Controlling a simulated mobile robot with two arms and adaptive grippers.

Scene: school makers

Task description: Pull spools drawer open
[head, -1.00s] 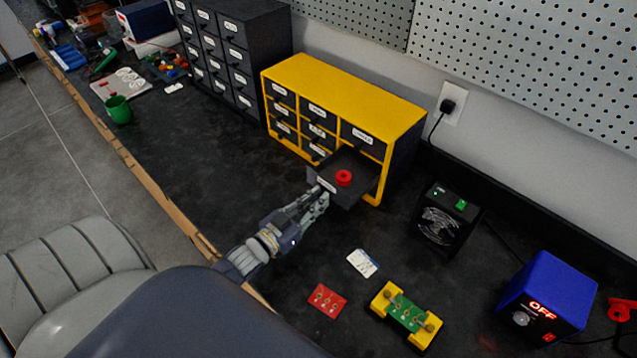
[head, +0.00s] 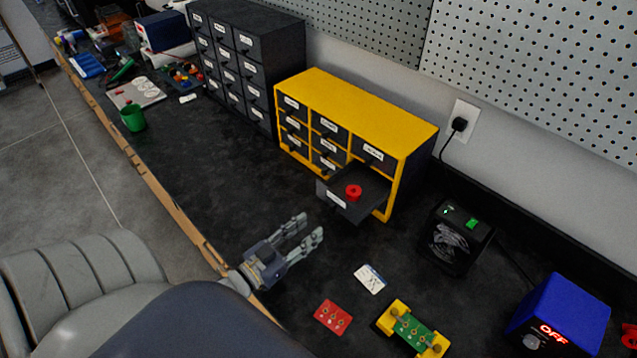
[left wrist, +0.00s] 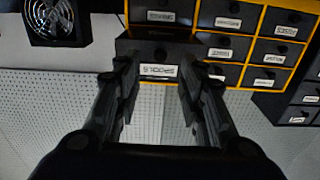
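The spools drawer (head: 338,202) is pulled out of the lower right of the yellow cabinet (head: 405,138). A red spool (head: 353,192) lies inside it. In the left wrist view the drawer front (left wrist: 158,72) carries a label that reads as spools, shown upside down. My left gripper (head: 306,228) is open and empty, apart from the drawer front and pointing toward it. In the left wrist view its two fingers (left wrist: 158,75) frame the drawer front with a gap between them. My right gripper is not in view.
A white card (head: 370,279), a red board (head: 332,317) and a green board in a yellow holder (head: 414,333) lie on the bench in front. A black fan box (head: 457,238) and a blue box (head: 560,315) stand to the right. Dark drawers (head: 245,60) stand behind left.

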